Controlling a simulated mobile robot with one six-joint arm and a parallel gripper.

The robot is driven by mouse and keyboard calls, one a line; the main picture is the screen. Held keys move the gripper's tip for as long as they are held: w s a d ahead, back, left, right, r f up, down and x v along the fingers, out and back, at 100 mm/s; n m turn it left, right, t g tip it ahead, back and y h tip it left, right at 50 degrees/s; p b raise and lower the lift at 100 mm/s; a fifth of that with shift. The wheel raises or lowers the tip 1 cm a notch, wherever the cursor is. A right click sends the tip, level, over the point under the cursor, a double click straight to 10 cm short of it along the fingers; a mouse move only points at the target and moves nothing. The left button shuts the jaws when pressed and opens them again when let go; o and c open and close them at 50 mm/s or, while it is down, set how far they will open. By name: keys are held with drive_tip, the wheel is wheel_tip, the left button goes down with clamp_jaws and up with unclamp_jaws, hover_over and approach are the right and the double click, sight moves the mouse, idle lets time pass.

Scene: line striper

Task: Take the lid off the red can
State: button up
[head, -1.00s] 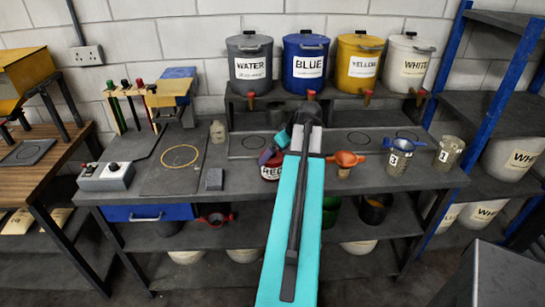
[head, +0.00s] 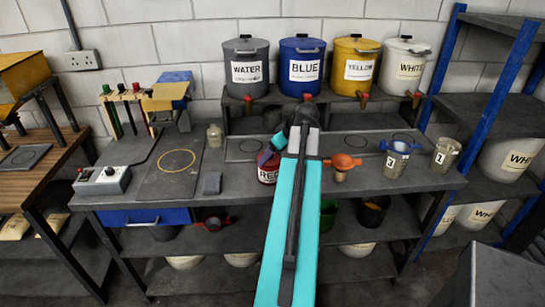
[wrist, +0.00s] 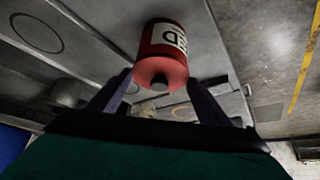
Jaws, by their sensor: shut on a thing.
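The red can (head: 268,175) stands on the table just left of my arm, its label partly showing. In the wrist view the red can (wrist: 175,42) is seen from its lid end. The red lid (wrist: 160,72) has a dark knob in its middle and still sits against the can, with no gap visible. My gripper (wrist: 160,82) has one purple finger on each side of this end and is shut on the lid. In the head view my gripper (head: 271,149) is at the top of the can, and my arm hides part of that area.
Funnels, orange (head: 342,162) and blue (head: 399,148), stand on cups right of my arm. A grey block (head: 212,183) and a switch box (head: 101,181) are to the left. Labelled buckets (head: 303,68) stand on the raised shelf behind. The table between block and can is clear.

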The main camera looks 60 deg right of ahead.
drive_tip(key=shift+r+b, duration=0.7)
drive_tip(key=shift+r, duration=0.8)
drive_tip(key=s+a+b, duration=0.1)
drive_tip(key=s+b, duration=0.1)
drive_tip(key=s, duration=0.6)
drive_tip(key=s+a+r+b, duration=0.1)
drive_tip(key=s+b, duration=0.1)
drive_tip(key=s, duration=0.5)
drive_tip(key=shift+s+a+r, duration=0.25)
drive_tip(key=shift+s+a, duration=0.15)
drive_tip(key=w+a+f, duration=0.1)
drive_tip(key=w+a, duration=0.9)
drive_tip(key=w, duration=0.5)
drive_tip(key=w+a+f, duration=0.1)
drive_tip(key=w+a, duration=0.8)
drive_tip(key=w, duration=0.7)
drive_tip(key=w+a, duration=0.4)
drive_tip(key=a, duration=0.8)
drive_tip(key=w+a+n, duration=0.1)
drive_tip(key=w+a, duration=0.4)
drive_tip(key=a, duration=0.7)
drive_tip(key=w+a+y, duration=0.1)
drive_tip(key=w+a, duration=0.4)
drive_tip(key=a, duration=0.7)
drive_tip(key=shift+w+a+n, duration=0.2)
drive_tip(key=shift+a+n, duration=0.15)
drive_tip(key=shift+n, duration=0.05)
drive_tip(key=shift+f, duration=0.1)
